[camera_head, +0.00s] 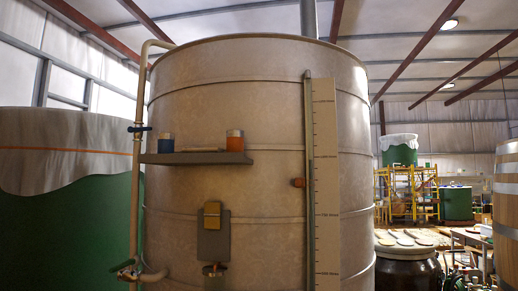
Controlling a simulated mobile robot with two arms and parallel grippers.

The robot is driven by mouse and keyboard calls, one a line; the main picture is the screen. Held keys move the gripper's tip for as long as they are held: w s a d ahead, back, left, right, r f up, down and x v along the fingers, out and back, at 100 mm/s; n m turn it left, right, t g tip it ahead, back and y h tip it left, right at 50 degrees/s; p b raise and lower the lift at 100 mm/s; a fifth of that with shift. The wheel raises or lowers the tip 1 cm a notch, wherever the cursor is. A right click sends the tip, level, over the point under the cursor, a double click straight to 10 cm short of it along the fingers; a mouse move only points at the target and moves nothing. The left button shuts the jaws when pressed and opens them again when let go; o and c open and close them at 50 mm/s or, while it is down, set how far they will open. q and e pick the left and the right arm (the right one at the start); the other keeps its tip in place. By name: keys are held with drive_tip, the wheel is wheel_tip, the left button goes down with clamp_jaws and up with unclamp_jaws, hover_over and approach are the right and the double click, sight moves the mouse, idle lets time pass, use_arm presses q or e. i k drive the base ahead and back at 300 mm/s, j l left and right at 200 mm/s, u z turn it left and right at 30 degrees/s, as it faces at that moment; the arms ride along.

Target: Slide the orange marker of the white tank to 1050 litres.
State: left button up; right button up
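The large white tank (230,100) fills the middle of the head view and looks beige. A tall pale scale board (326,130) stands upright on its right side, beside a thin dark vertical rail (308,120). The small orange marker (298,183) sits at the left edge of the rail. The labels are too small to read surely; the lower one looks like 750 litres. Neither of my grippers is in view.
A grey shelf (197,158) on the tank holds a blue jar (166,144) and an orange jar (235,142). A pipe (137,180) runs up the tank's left side. A green covered tank (60,230) stands left. A dark jar (405,270) and wooden barrel (507,210) stand right.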

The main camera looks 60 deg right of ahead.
sight(299, 182)
drive_tip(key=z, duration=1.55)
